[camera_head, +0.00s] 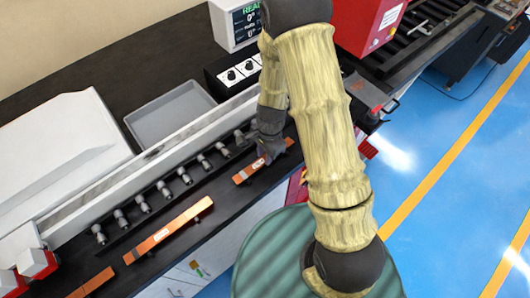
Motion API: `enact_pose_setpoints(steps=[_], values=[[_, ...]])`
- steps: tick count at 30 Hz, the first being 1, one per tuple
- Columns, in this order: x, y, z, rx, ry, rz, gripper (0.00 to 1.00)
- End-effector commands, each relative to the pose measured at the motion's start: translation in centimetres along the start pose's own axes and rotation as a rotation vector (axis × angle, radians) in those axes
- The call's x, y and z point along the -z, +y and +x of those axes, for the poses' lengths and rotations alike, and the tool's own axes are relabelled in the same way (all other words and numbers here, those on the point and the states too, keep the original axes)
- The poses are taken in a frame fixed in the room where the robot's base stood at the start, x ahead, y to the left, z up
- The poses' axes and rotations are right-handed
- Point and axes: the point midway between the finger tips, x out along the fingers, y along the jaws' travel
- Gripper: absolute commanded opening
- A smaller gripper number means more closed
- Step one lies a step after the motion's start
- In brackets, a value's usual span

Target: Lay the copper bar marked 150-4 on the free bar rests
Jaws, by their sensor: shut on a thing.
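My gripper (267,152) points down at the right part of the dark bench and is shut on a short copper bar (242,177). The bar has a pale label, too small to read, and its ends show on both sides of the fingers. I cannot tell whether the bar is clear of the bench. A longer copper bar (185,218) with a white label lies at the bench's front, left of my gripper. Another copper bar (92,284) is partly cut off at the lower left. I cannot tell which parts are the free bar rests.
A row of grey knobs (164,189) stands along a pale rail behind the bars. A grey tray (160,114), a black box with dials (219,79) and a display (243,23) stand farther back. A red machine (368,25) is at the upper right.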

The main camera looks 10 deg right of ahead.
Motion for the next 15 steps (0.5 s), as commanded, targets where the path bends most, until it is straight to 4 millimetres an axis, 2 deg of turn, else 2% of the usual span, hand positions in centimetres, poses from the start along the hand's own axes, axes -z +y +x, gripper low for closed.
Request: enact_pose_setpoints(steps=[11, 12, 14, 15], values=[[0.09, -0.03, 0.42, 0.001, 0.001, 0.000, 0.00], [0.08, -0.02, 0.30, 0.001, 0.001, 0.000, 0.35], [0.08, -0.02, 0.29, 0.001, 0.001, 0.000, 0.46], [0.08, -0.02, 0.29, 0.001, 0.001, 0.001, 0.48]])
